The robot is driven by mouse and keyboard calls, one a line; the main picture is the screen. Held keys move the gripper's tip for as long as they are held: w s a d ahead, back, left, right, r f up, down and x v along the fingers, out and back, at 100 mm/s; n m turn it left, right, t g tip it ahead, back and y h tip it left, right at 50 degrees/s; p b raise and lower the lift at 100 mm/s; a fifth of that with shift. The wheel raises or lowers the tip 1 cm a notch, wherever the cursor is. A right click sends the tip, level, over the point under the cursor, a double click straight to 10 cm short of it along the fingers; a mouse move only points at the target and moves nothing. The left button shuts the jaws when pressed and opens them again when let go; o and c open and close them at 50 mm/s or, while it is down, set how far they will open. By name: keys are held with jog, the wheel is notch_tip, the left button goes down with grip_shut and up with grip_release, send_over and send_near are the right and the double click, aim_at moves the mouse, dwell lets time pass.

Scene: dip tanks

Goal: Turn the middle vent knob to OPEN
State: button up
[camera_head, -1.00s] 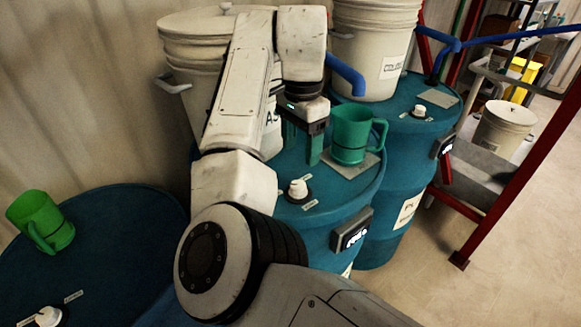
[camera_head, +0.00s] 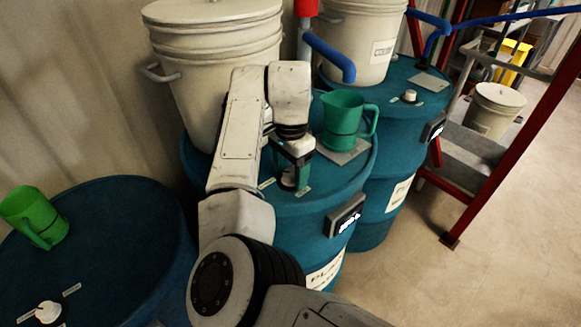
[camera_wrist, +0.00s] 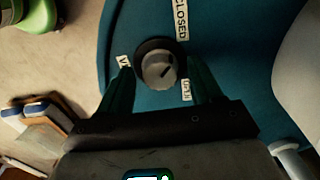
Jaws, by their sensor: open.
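The middle vent knob (camera_head: 289,178) is on top of the middle blue drum, partly hidden behind my gripper (camera_head: 293,172) in the head view. In the wrist view the knob (camera_wrist: 158,70) is a pale round cap on a dark base, with a short dark mark on its face. My gripper (camera_wrist: 160,78) is open, with one dark green finger on each side of the knob; I cannot tell if they touch it. A CLOSED label (camera_wrist: 181,20) lies above the knob. A smaller label (camera_wrist: 186,90), hard to read, is at its lower right.
A green mug (camera_head: 344,117) stands on a plate just right of my gripper. A white bucket (camera_head: 215,65) is behind my arm. Another drum (camera_head: 100,255) at left carries a green mug (camera_head: 33,215) and a knob (camera_head: 47,312). A third drum (camera_head: 400,145) stands at right.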

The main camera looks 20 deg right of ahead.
jog(key=c, duration=1.1)
jog(key=shift+o, duration=0.2)
